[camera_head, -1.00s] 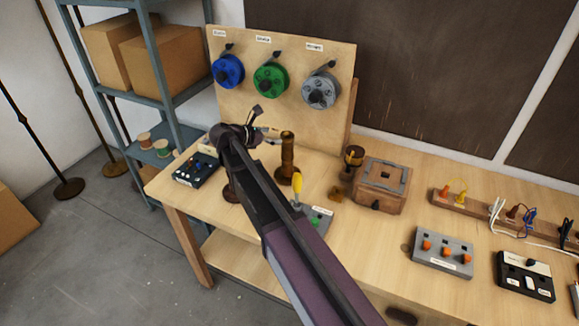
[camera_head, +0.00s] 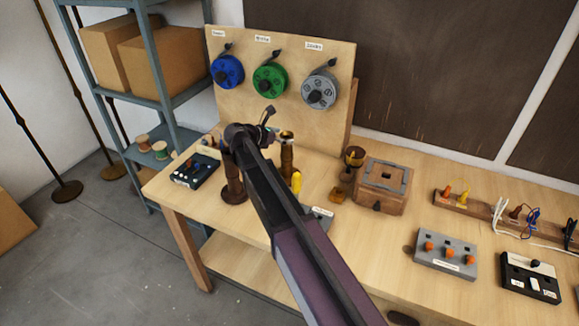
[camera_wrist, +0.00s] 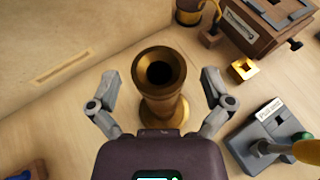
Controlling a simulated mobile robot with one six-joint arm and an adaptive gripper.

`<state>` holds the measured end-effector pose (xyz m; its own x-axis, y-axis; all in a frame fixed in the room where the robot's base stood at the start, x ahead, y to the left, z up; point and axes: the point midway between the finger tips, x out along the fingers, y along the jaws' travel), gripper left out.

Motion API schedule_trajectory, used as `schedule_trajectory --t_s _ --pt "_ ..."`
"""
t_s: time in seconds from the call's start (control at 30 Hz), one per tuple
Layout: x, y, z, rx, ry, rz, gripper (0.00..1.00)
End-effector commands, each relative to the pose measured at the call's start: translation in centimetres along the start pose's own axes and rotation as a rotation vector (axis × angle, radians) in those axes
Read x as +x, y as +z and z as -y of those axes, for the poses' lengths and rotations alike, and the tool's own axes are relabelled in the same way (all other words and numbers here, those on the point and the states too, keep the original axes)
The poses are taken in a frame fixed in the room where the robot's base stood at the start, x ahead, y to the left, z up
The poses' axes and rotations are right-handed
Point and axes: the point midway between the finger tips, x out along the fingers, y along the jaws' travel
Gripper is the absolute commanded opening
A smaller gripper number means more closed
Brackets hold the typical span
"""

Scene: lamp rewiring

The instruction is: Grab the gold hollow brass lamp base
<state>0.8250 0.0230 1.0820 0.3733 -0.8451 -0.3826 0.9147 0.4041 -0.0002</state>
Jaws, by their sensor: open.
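The gold hollow brass lamp base (camera_wrist: 160,85) stands upright on the table in the wrist view, its dark round opening facing the camera. My gripper (camera_wrist: 168,82) is open, with one finger on each side of the lamp base and a visible gap on both sides. In the head view the brass lamp base (camera_head: 287,160) stands behind my arm, which hides part of it. My gripper (camera_head: 268,132) is near its top there, its fingers largely hidden by the wrist.
A brown wooden box (camera_head: 380,185) and a small gold block (camera_head: 337,195) are to the right. A grey device with a yellow-handled tool (camera_wrist: 275,140) is close by. A dark brown turned post (camera_head: 233,180) stands left of my arm. The spool board (camera_head: 280,115) rises behind.

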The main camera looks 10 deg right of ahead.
Motion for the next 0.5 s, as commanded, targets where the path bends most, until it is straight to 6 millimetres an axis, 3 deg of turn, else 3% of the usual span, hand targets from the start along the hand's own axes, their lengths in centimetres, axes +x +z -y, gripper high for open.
schedule_trajectory --t_s 0.17,0.5 --pt "1.31 -0.08 -0.03 -0.001 0.001 0.0 1.0" --pt "1.34 -0.01 -0.02 -0.001 0.002 0.0 1.0"
